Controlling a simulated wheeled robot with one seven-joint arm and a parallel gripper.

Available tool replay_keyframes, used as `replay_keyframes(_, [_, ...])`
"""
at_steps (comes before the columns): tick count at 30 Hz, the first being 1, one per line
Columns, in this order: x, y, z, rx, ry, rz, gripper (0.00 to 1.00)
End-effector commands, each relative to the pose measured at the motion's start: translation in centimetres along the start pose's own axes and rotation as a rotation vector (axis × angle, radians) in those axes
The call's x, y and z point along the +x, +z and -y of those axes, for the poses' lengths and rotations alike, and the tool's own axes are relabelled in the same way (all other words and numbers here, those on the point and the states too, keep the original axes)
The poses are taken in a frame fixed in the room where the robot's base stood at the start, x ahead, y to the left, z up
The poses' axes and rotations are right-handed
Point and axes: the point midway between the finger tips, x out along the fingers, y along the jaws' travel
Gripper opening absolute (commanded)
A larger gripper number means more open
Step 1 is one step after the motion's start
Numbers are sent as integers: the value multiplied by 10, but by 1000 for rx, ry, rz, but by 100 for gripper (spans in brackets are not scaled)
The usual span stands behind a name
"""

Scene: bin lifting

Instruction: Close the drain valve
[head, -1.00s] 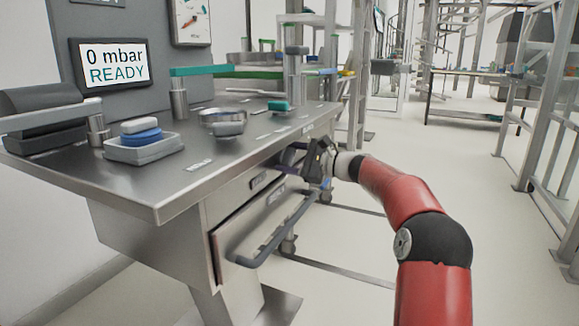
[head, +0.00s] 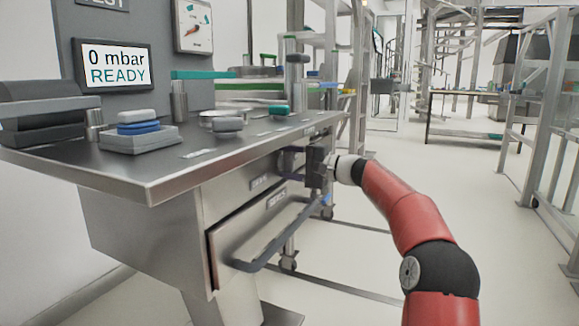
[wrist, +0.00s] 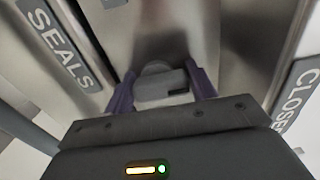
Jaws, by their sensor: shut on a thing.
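My gripper (wrist: 161,76) is at the front face of the steel bench, to the right of the drawer. In the wrist view its two purple fingers stand either side of a grey handle, which I take to be the drain valve (wrist: 158,90), and are shut on it. A plate with letters reading "CLOSE", cut off by the edge, is at the right (wrist: 302,95). In the head view my gripper (head: 292,163) is seen from the side and hides most of the valve.
A drawer (head: 235,245) with a dark bar handle (head: 275,245) sits left of my gripper; its "SEALS" label (wrist: 55,45) shows in the wrist view. The bench top (head: 165,165) carries a grey tray (head: 140,143) with a blue piece.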

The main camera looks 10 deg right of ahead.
Motion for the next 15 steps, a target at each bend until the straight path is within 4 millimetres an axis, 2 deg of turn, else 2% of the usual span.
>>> replay_keyframes(15, [0,0,-2,-44,4,1,34])
